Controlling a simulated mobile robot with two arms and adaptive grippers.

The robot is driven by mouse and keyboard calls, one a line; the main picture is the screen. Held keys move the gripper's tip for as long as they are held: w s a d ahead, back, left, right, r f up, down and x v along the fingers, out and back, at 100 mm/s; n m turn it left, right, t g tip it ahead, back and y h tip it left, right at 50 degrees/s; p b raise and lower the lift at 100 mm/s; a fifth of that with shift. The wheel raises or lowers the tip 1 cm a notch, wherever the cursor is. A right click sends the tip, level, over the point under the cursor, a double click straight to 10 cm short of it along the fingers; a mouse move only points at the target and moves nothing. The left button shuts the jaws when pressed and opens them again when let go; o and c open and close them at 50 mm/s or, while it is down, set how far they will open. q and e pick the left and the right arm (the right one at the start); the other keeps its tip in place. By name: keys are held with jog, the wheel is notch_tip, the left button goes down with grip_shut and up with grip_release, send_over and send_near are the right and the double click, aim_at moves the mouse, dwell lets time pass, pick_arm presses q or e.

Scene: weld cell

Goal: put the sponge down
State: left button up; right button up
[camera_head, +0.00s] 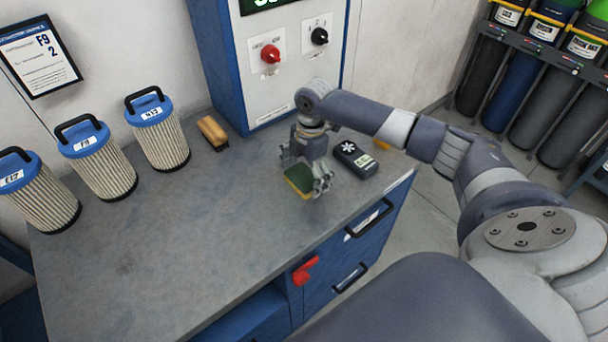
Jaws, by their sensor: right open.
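The sponge (299,180), green with a yellowish side, is at the grey workbench top (200,240), towards its right side. My right gripper (306,178) is right over it, pointing down, with its fingers open on either side of the sponge. Part of the sponge is hidden by the gripper. It looks to be resting on the bench, though its underside is hard to make out. My left gripper is not in view.
A dark device (355,158) lies just right of the gripper. A blue control cabinet (215,65) rises behind. The bench's front left is clear.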

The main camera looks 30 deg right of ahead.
aim_at(308, 173)
notch_tip(308, 173, up, 12)
jog(key=d+b, duration=0.1)
jog(key=b, duration=0.1)
jog(key=shift+d+r, duration=0.15)
jog(key=shift+d, duration=0.05)
dwell(0.6)
